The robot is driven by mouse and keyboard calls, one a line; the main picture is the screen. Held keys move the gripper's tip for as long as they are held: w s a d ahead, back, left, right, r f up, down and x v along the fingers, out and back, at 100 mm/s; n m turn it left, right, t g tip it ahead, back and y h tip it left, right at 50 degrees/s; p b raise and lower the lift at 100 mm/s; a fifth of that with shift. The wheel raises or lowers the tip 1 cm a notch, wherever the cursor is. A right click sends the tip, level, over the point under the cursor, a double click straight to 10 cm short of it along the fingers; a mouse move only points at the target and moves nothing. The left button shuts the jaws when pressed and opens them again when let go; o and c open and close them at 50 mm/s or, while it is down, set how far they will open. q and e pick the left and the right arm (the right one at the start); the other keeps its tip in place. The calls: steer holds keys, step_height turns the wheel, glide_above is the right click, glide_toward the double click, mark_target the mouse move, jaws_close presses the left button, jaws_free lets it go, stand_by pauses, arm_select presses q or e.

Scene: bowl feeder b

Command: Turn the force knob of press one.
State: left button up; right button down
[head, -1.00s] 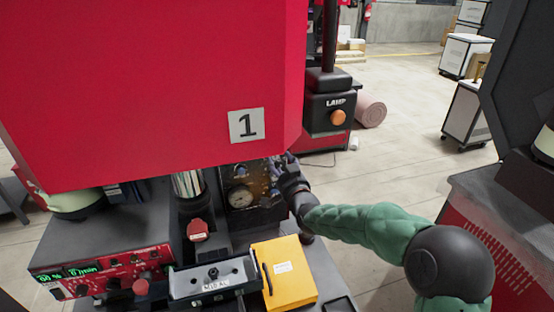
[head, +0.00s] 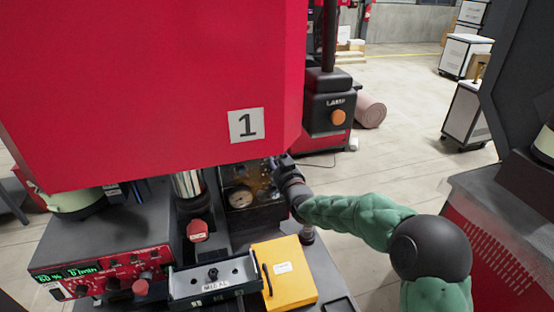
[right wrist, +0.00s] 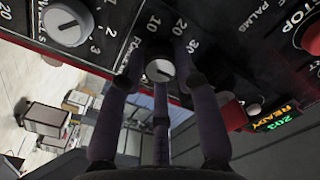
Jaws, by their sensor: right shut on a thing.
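Press one is the big red machine (head: 150,90) with a "1" plate (head: 246,125) in the head view. My right gripper (head: 277,167) reaches its dark panel (head: 238,180), beside a round gauge (head: 240,198). In the right wrist view my right gripper (right wrist: 160,74) is shut on a small round knob (right wrist: 160,70), with its fingers around it. The knob is pale-faced with a dark pointer line. The marks 10, 20 and 30 stand around it. In the head view the gripper hides this knob. My left gripper is not in view.
A larger white dial (right wrist: 68,24) sits close to the gripped knob. A red STOP button (right wrist: 310,40) is at the right wrist view's right edge. A yellow box (head: 285,275) and a red control unit (head: 105,272) stand below the panel. Open floor (head: 410,100) lies at right.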

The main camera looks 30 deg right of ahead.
steer(key=shift+r, duration=0.1)
steer(key=n+b, duration=0.3)
steer(key=shift+n, duration=0.3)
steer(key=shift+r+n+b, duration=0.1)
steer(key=shift+n+b, duration=0.4)
steer(key=shift+n, duration=0.7)
steer(key=shift+r+n, duration=0.15)
steer(key=shift+n, duration=1.15)
steer(key=c, duration=0.9)
jaws_free()
steer(key=shift+s+a+f, duration=0.1)
steer(key=shift+f, duration=0.1)
steer(key=s+a, duration=0.2)
steer(key=s, duration=0.9)
steer(key=shift+s+a+r, duration=0.2)
steer(key=shift+s, duration=0.05)
